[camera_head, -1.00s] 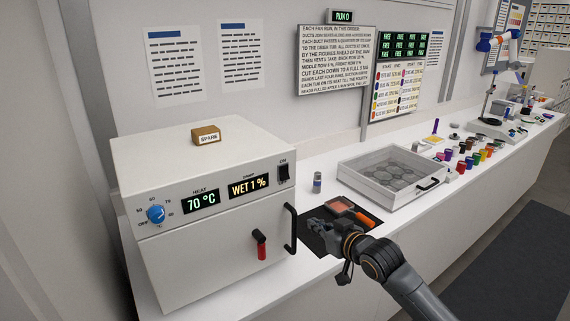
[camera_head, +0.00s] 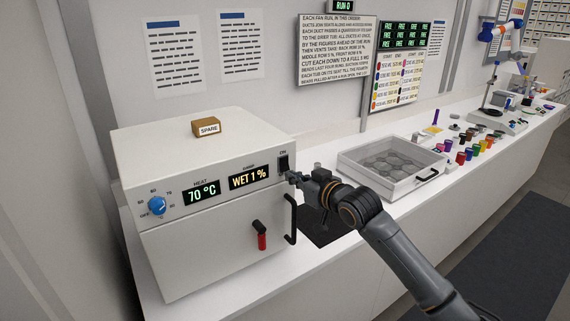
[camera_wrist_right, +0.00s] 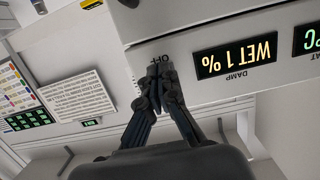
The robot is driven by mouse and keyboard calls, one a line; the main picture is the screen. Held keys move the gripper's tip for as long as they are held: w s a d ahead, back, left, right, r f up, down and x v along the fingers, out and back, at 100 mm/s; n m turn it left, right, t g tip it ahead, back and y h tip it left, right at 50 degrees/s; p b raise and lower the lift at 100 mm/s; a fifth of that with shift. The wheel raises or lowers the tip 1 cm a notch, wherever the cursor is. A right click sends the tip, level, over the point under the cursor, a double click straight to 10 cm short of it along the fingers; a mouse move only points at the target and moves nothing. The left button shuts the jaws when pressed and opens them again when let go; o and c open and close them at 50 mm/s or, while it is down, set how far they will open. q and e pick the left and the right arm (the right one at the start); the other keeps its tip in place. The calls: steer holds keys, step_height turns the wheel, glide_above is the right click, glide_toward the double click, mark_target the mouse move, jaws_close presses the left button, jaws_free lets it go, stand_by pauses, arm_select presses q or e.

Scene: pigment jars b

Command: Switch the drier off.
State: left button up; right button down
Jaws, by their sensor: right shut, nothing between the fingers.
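The drier (camera_head: 190,245) is a white box at the left of the bench. Its displays read 70 °C (camera_head: 202,192) and WET 1 % (camera_head: 248,177); the damp display (camera_wrist_right: 237,56) also shows in the right wrist view. The dark rocker switch (camera_head: 284,162), under the label ON, is at the right of the panel. My right gripper (camera_head: 291,177) is shut and empty at the switch's lower end. In the wrist view its fingertips (camera_wrist_right: 158,70) cover the switch area beside a small label; contact cannot be told. My left gripper is not in view.
A blue knob (camera_head: 157,205), a red lever (camera_head: 262,241) and a black door handle (camera_head: 291,220) are on the drier's front. A box marked SPARE (camera_head: 207,128) sits on top. A shallow tray box (camera_head: 345,166) and several coloured jars stand to the right.

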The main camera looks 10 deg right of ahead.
steer(key=shift+w+a, duration=0.15)
steer(key=shift+w, duration=0.2)
stand_by(0.3)
steer(key=v, duration=0.1)
steer(key=p+v, duration=0.2)
steer(key=shift+s+f, duration=0.3)
stand_by(0.3)
steer(key=v, duration=1.2)
steer(key=shift+w, duration=0.1)
